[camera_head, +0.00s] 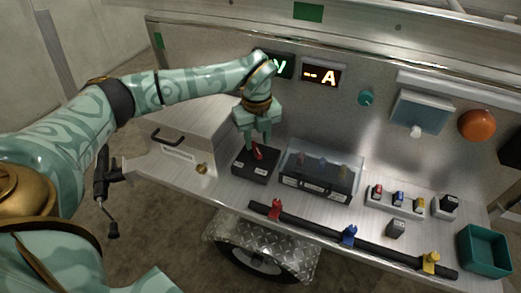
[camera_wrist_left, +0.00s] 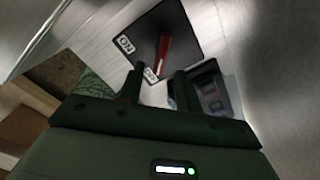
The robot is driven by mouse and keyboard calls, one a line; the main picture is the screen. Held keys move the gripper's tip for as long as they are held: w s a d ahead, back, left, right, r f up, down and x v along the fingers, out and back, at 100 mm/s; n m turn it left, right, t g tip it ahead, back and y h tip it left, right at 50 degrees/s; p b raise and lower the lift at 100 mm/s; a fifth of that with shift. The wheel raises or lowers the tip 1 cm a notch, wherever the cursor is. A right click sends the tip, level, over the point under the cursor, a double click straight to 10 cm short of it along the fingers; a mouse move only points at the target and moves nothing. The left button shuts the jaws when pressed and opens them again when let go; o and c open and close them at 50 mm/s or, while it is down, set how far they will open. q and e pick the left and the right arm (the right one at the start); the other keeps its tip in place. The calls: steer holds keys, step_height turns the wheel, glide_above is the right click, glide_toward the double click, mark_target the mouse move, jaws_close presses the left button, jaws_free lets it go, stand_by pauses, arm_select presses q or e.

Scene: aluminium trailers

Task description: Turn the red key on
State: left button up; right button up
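The red key (camera_head: 258,152) stands on a black switch box (camera_head: 254,166) on the trailer's metal shelf. In the left wrist view the red key (camera_wrist_left: 164,50) lies just beyond my fingertips, with one end toward the OFF label (camera_wrist_left: 150,76). The ON label (camera_wrist_left: 125,44) is to its left. My left gripper (camera_head: 257,143) is above the box, pointing down. In the left wrist view my left gripper (camera_wrist_left: 158,74) is open, with a clear gap between its fingers. Whether a finger touches the key cannot be told. My right gripper is not in view.
A clear-covered box (camera_head: 320,174) with keys inside stands close right of the switch box. A grey case (camera_head: 185,145) is on the left. A black bar (camera_head: 315,226) with coloured keys runs along the front edge. A teal bin (camera_head: 484,252) is at the far right.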

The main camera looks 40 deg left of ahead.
mark_target(257, 150)
arm_select(q)
step_height(257, 150, down, 4)
steer(key=shift+r+b, duration=0.25)
steer(key=shift+b, duration=0.2)
jaws_close()
steer(key=shift+r, duration=0.1)
